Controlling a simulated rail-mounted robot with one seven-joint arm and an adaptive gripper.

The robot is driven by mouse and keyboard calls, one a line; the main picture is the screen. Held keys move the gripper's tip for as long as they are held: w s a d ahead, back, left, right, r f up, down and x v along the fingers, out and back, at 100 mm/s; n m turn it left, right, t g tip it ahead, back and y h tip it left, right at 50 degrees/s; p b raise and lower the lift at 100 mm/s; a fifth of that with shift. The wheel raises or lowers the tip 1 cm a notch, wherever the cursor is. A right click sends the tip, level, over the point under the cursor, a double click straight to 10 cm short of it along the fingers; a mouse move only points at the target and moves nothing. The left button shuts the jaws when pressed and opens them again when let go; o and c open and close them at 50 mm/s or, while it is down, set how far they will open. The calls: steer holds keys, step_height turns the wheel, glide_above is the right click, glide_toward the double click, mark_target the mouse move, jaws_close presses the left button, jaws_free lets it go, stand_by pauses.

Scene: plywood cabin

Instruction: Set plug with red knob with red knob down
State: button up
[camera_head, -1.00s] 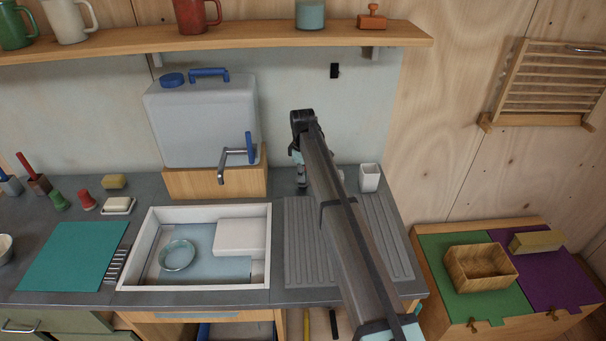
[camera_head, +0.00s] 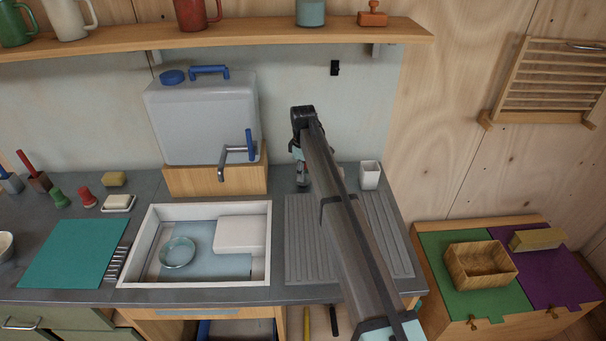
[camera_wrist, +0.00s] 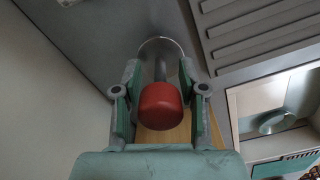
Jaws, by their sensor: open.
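The plug with the red knob (camera_wrist: 160,104) is in the wrist view, its red knob toward the camera. Its grey stem runs from the knob to a round, shiny rim (camera_wrist: 161,44) against the grey counter. My gripper (camera_wrist: 159,78) is open, with one finger on each side of the stem and knob. Gaps show between the fingers and the plug. In the head view my gripper (camera_head: 301,174) points down behind the ribbed drainboard, and my arm hides most of it; I cannot make out the plug there.
The ribbed drainboard (camera_head: 305,240) is empty.

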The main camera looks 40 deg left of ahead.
step_height(320, 180, up, 11)
steer(key=shift+r+b, duration=0.15)
steer(key=shift+b, duration=1.05)
